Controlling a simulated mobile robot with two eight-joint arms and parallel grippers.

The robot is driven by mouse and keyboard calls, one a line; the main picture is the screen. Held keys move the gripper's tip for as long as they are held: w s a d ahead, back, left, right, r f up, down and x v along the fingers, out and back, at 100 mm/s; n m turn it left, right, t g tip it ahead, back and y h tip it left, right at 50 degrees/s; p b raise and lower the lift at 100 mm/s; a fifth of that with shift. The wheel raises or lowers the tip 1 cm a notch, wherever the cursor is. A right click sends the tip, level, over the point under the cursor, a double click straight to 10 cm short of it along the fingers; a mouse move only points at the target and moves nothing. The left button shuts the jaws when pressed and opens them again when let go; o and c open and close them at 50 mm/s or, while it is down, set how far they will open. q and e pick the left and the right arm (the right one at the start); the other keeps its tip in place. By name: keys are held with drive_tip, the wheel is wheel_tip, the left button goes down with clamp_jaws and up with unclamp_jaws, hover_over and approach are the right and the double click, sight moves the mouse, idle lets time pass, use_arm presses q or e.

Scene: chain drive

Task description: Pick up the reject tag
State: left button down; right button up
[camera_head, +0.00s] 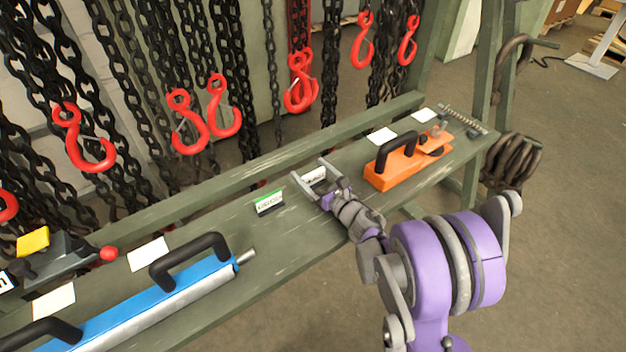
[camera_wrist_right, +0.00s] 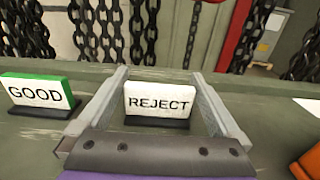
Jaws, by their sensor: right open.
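The reject tag (camera_wrist_right: 160,102) is a white plate with black lettering REJECT, upright on a dark base on the bench. In the right wrist view it stands between the two fingers of my right gripper (camera_wrist_right: 160,100), with a gap on each side. In the head view the reject tag (camera_head: 314,176) shows partly between the fingers of my right gripper (camera_head: 311,176), which is open at bench height. My left gripper is not in view.
The GOOD tag (camera_wrist_right: 36,92), white with a green top, stands left of my right gripper; it also shows in the head view (camera_head: 269,202). An orange tool (camera_head: 392,172) lies to the right, a blue tool (camera_head: 150,305) to the left. Chains with red hooks (camera_head: 300,92) hang behind the bench (camera_head: 290,245).

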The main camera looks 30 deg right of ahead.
drive_tip(key=shift+w+a, duration=0.1)
drive_tip(key=shift+w, duration=1.15)
drive_tip(key=c, duration=1)
